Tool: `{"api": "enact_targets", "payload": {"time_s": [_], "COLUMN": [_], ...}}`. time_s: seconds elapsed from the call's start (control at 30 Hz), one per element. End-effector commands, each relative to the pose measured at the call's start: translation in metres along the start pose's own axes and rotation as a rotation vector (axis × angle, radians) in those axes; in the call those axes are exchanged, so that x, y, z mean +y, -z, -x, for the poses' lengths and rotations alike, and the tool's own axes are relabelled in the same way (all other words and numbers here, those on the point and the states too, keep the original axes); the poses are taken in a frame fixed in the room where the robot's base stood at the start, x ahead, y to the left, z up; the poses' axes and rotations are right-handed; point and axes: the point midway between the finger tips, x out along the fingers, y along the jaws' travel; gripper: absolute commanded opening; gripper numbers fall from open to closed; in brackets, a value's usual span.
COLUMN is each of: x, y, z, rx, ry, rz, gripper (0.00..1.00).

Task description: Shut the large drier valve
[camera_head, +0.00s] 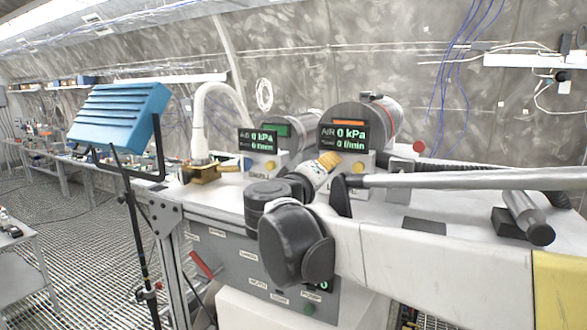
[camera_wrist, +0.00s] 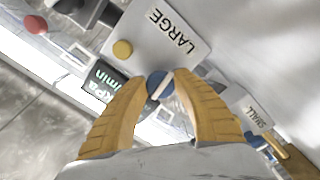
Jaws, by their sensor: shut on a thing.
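The large drier valve is a round blue knob with a pale bar (camera_wrist: 159,84) across it, on the white panel labelled LARGE (camera_wrist: 177,33) in the wrist view. My gripper (camera_wrist: 162,79) has its tan ribbed fingers on either side of this knob and is shut on it. The bar lies slanted in the picture. In the head view my gripper (camera_head: 329,161) is in front of the larger drier (camera_head: 377,112), whose display (camera_head: 347,135) reads 0 kPa and 0 l/min. The valve is hidden there behind my gripper and arm.
The smaller drier with its own display (camera_head: 258,140) stands just left; its SMALL label (camera_wrist: 257,116) shows in the wrist view. A white curved hose (camera_head: 211,92) and a blue box on a stand (camera_head: 120,113) are further left. A yellow button (camera_wrist: 122,49) is near the valve.

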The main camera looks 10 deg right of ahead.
Motion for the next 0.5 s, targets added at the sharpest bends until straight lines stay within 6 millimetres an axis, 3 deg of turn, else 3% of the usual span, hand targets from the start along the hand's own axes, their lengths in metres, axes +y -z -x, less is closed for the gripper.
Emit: {"api": "enact_targets", "payload": {"time_s": [0.23, 0.27, 0.3, 0.33, 0.5], "x": [0.0009, 0.0009, 0.0009, 0.0008, 0.0005], "y": [0.0011, 0.001, 0.001, 0.0009, 0.0005], "z": [-0.0003, -0.0003, -0.0003, -0.0003, -0.0002], "rx": [0.002, 0.002, 0.001, 0.001, 0.001], "ry": [-0.002, -0.002, -0.002, -0.001, -0.001], "rz": [0.002, 0.002, 0.002, 0.002, 0.002], "gripper": [0.03, 0.39, 0.51, 0.56, 0.56]}}
